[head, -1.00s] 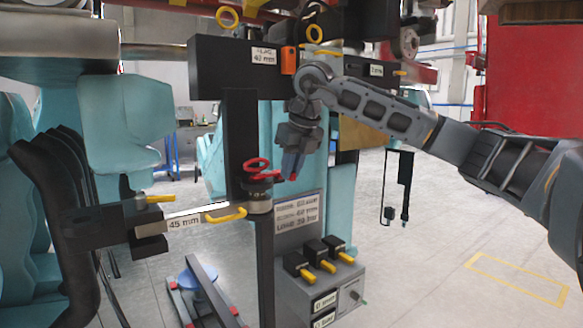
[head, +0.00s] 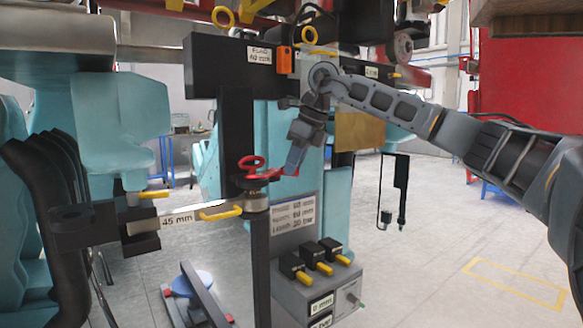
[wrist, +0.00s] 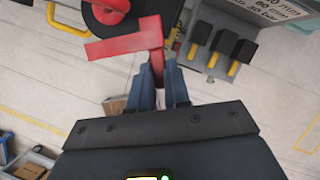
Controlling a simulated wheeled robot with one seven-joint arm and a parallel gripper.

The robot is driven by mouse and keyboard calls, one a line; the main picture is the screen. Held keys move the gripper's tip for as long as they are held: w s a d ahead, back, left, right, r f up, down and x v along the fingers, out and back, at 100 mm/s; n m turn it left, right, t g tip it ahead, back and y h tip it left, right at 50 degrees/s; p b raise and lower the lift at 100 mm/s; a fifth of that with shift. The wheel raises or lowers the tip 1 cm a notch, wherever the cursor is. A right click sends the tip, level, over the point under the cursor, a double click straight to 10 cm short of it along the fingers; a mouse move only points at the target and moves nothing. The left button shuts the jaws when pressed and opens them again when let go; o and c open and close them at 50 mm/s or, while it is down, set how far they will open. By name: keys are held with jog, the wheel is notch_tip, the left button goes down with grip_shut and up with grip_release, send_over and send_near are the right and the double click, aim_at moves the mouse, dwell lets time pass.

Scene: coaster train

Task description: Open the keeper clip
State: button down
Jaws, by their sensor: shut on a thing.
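My gripper (head: 287,171) comes down from the upper right and meets the clip's right end. In the wrist view, the blue fingers of my gripper (wrist: 159,86) are closed on the clip's short red arm. The fingers hide the clip's tip.
The 45 mm bar (head: 182,220) with a yellow handle (head: 221,213) lies left of the pin. A grey panel with yellow-tipped black levers (head: 319,256) stands below right. A dark upright post (head: 238,140) is close behind. The floor at right is free.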

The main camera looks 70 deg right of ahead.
jog(key=shift+w+d+n+y, duration=0.1)
jog(key=shift+d+n+y, duration=0.4)
jog(key=shift+n, duration=0.8)
jog(key=shift+d, duration=0.15)
jog(key=c, duration=1.1)
grip_release()
jog(key=v, duration=0.8)
jog(key=shift+w, duration=0.1)
